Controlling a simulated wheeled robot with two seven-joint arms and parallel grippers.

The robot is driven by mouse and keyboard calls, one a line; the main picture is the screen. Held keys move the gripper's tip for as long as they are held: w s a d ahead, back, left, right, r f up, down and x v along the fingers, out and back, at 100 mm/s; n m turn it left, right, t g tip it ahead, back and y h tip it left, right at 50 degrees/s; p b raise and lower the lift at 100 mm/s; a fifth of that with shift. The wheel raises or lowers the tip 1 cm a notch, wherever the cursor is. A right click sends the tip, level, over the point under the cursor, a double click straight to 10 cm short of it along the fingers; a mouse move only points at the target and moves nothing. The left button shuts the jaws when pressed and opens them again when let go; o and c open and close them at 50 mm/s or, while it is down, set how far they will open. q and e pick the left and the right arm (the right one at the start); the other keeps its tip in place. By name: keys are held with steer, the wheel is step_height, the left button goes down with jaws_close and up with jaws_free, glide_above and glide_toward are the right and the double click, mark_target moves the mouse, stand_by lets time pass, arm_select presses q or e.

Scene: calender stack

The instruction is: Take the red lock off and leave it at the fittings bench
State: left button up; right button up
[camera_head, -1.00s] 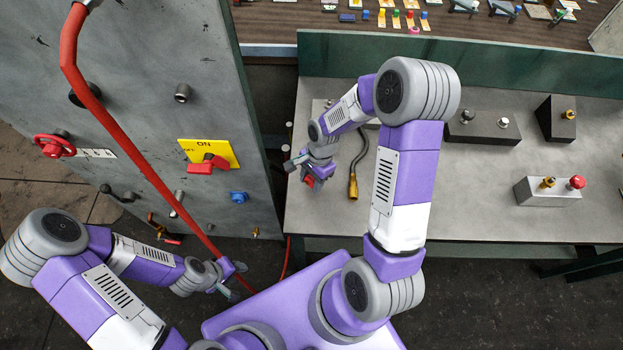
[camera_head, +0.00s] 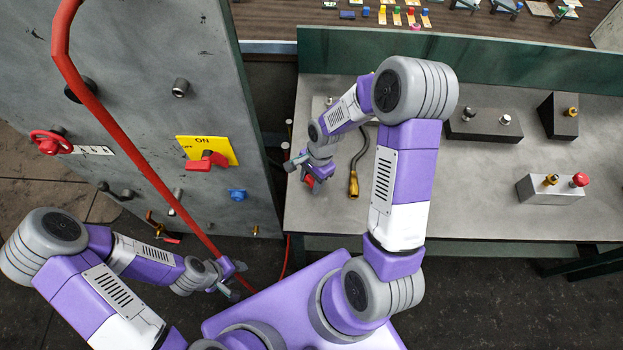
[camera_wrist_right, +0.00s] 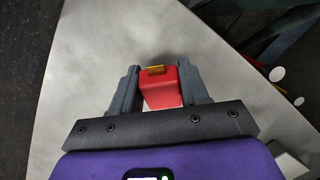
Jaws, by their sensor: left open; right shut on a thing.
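The red lock (camera_wrist_right: 160,90) is between the two fingers of my right gripper (camera_wrist_right: 160,86), which is shut on it. In the right wrist view the lock is a red block with a brass-coloured piece at its far end. In the head view the lock (camera_head: 309,182) shows as a small red patch under my right gripper (camera_head: 305,172), over the left front part of the grey fittings bench (camera_head: 460,215). I cannot tell if the lock touches the bench top. My left gripper (camera_head: 232,280) is open, low at the left, near the red pipe.
A grey cabinet (camera_head: 150,60) at the left carries a yellow ON plate (camera_head: 222,146) with a red handle, a red valve wheel (camera_head: 50,142) and a red pipe (camera_head: 110,120). A brass-ended hose (camera_head: 354,185) lies right of my right gripper. Blocks with knobs (camera_head: 550,190) stand further right.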

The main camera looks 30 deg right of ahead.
steer(key=shift+f+b, duration=0.3)
steer(key=shift+f, duration=0.15)
steer(key=o, duration=1.5)
steer(key=shift+r, duration=0.2)
steer(key=shift+p+v, duration=2.8)
steer(key=shift+v, duration=0.6)
